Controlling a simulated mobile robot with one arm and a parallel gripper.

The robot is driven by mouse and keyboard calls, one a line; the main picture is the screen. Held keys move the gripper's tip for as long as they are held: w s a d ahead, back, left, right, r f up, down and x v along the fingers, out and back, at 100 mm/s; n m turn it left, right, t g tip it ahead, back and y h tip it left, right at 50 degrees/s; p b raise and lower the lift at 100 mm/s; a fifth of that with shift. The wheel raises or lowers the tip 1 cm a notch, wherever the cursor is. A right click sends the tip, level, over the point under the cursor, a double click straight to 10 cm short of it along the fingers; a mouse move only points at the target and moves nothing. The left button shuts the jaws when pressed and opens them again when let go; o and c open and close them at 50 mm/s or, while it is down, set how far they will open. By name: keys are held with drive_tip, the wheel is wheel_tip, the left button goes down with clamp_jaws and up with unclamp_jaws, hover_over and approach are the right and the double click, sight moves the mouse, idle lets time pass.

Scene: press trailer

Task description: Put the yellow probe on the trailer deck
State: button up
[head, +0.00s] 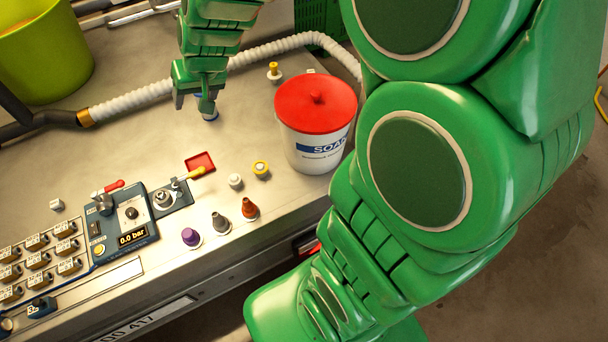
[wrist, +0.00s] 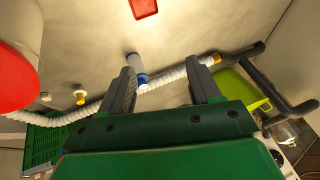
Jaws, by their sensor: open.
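A small yellow-topped piece on a pale base (head: 273,70) stands on the grey trailer deck (head: 130,150), behind the soap bucket. It also shows in the wrist view (wrist: 80,97), left of my fingers. A second yellow-topped piece, squat with a white rim (head: 261,169), stands in front of the bucket. I cannot tell for sure which is the yellow probe. My gripper (head: 194,101) is open, low over the deck and left of the first piece. In the wrist view, nothing is held between its fingers (wrist: 160,70).
A blue-and-white cylinder (wrist: 136,66) stands by one fingertip. A white bucket with a red lid (head: 315,110), a ribbed hose (head: 135,100), a red tray (head: 200,161) and a control panel (head: 125,218) occupy the deck.

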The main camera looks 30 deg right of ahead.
drive_tip(key=s+d+r+g+h, duration=0.1)
drive_tip(key=s+d+r+g, duration=0.1)
drive_tip(key=s, duration=1.3)
drive_tip(key=s+d+r+g+h, duration=0.2)
drive_tip(key=s+d+g, duration=0.2)
drive_tip(key=s, duration=1.2)
drive_tip(key=d, duration=0.3)
drive_tip(key=shift+s+d, duration=0.15)
drive_tip(key=shift+s, duration=0.05)
